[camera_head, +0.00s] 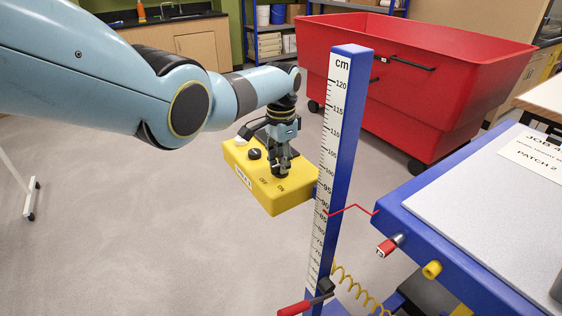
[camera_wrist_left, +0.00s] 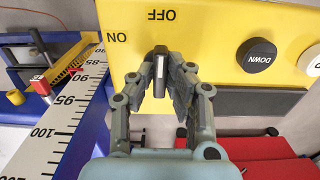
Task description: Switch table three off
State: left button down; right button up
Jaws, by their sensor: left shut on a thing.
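The yellow control box (camera_head: 268,197) is fixed to the blue post with the cm scale. Its face carries OFF and ON markings, also seen upside down in the left wrist view (camera_wrist_left: 216,45). A black switch knob (camera_wrist_left: 160,70) with a pale line stands between my left fingers. In the wrist view the line points up towards OFF, with ON off to the upper left. My left gripper (camera_head: 283,170) is shut on this knob, and it also shows in the wrist view (camera_wrist_left: 171,72). A black DOWN button (camera_head: 254,153) and a white button (camera_head: 240,141) sit beside it. My right gripper is not in view.
The blue scale post (camera_head: 347,130) stands right beside the box. A red bin (camera_head: 420,75) stands behind.

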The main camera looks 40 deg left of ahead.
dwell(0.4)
pick_arm(q)
jog(key=c, duration=1.3)
grip_release()
jog(key=shift+r, duration=0.1)
notch_tip(320, 180, up, 12)
jog(key=shift+f, duration=0.1)
